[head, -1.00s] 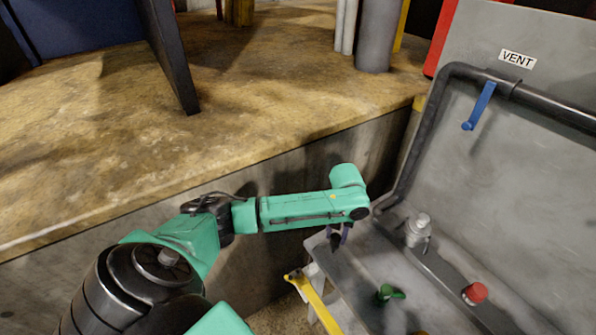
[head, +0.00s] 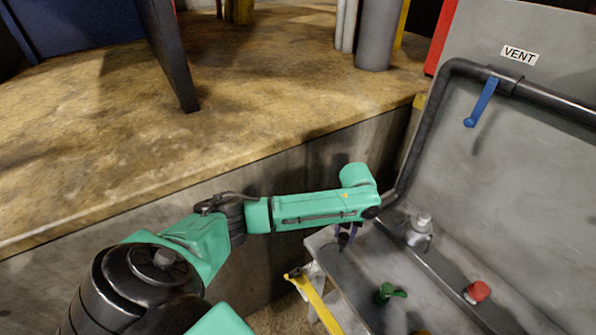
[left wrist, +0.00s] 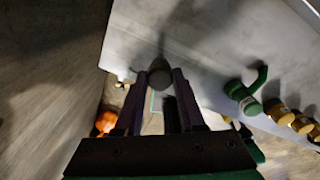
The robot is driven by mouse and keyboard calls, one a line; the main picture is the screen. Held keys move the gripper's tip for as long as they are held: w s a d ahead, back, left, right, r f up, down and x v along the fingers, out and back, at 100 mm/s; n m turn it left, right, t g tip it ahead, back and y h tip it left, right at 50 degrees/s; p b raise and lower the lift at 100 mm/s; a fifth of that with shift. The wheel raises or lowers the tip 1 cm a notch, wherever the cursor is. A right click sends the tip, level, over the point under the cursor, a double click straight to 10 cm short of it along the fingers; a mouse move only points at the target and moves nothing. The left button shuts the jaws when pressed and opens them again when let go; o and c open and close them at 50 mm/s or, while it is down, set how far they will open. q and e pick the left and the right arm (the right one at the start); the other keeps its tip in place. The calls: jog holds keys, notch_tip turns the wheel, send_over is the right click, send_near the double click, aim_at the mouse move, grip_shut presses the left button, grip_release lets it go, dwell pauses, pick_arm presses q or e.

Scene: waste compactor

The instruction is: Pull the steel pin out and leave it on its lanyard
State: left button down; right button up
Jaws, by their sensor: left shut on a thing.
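My left gripper (head: 346,236) is over the left end of the grey steel shelf. In the left wrist view its two purple fingers (left wrist: 160,80) are closed on a dark grey rounded piece (left wrist: 160,73), which I take to be the steel pin's head. Its shaft is hidden, so I cannot tell whether it sits in a hole. A thin teal line (left wrist: 152,101) shows between the fingers; I cannot tell whether it is the lanyard. My right gripper is in neither view.
On the shelf (head: 372,272) are a silver fitting (head: 420,228), a green handle (head: 388,292) and a red knob (head: 477,292). A blue lever (head: 482,102) hangs from the dark pipe above. A yellow bar (head: 318,303) is at the shelf's front left. A concrete ledge lies behind my arm.

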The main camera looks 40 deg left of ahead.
pick_arm(q)
jog(key=shift+c, duration=2.2)
grip_release()
